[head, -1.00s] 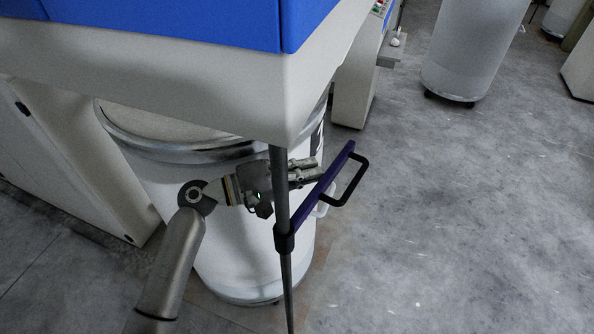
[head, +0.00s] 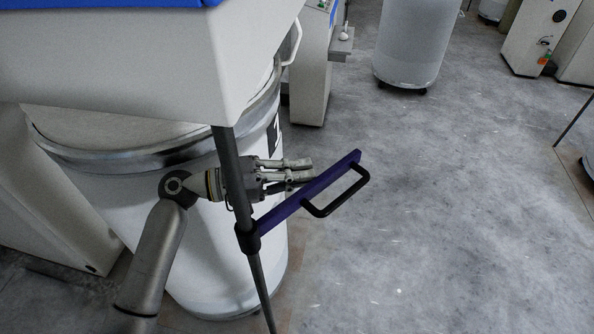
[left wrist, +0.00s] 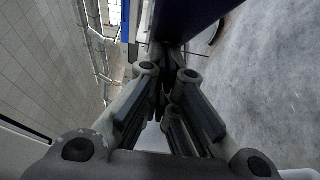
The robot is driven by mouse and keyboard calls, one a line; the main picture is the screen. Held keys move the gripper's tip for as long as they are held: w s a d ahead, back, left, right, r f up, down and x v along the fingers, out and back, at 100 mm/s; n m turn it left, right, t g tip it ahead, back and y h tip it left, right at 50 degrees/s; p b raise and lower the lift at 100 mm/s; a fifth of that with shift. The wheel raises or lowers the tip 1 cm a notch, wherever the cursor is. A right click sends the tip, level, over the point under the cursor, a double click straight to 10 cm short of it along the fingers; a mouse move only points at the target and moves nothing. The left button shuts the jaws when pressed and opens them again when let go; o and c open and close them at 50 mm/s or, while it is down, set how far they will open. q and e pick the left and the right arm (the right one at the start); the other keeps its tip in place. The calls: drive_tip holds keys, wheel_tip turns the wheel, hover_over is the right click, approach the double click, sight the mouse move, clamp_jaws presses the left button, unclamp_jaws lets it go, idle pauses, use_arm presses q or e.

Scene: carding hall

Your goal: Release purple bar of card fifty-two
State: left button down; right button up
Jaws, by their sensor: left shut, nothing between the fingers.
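The purple bar (head: 288,210) slants up to the right from a dark collar (head: 247,239) on an upright grey post (head: 231,180). A black loop handle (head: 338,199) is fixed along its outer side. My left gripper (head: 312,172) is shut and empty, just behind and above the bar, its fingers pointing right; the post crosses in front of its wrist. I cannot tell whether it touches the bar. In the left wrist view the fingers (left wrist: 168,85) are closed together, with the purple bar (left wrist: 188,18) close beyond them. My right gripper is not in view.
A large white can (head: 190,240) with a metal rim stands behind my left arm, under the machine's cream housing (head: 130,65). Another white can (head: 412,45) on castors stands at the back. Open grey floor (head: 450,220) lies to the right.

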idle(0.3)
use_arm(q)
drive_tip(key=s+a, duration=0.1)
drive_tip(key=a, duration=0.6)
drive_tip(key=shift+a, duration=0.2)
